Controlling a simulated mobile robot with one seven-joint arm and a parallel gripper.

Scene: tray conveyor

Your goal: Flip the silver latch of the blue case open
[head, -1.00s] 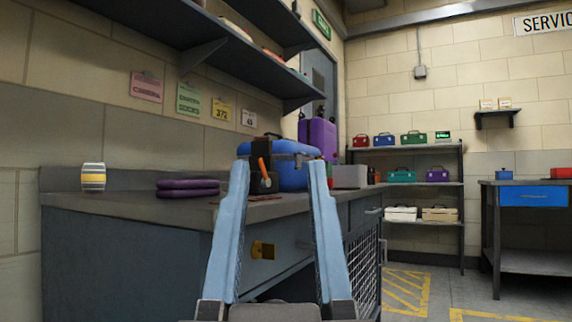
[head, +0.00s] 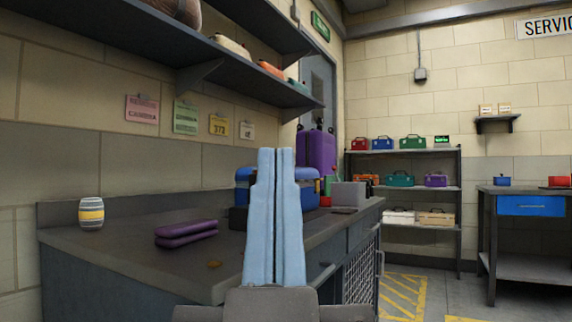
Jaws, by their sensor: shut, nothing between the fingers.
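The blue case (head: 307,187) stands on the grey workbench (head: 130,254), near its back right part. My gripper (head: 277,150) is shut and empty. Its pale blue fingers point up in the picture and cover the middle of the case from my view. I cannot tell whether the fingers touch the case. The silver latch is not visible; the front of the case is largely hidden behind the fingers.
Purple folded items (head: 184,231) and a striped jar (head: 91,213) are on the bench at left. A grey box (head: 349,194) and a purple case (head: 318,152) are near the blue case. A dark shelf (head: 190,45) overhangs the bench. Yellow-marked floor (head: 402,295) is open at right.

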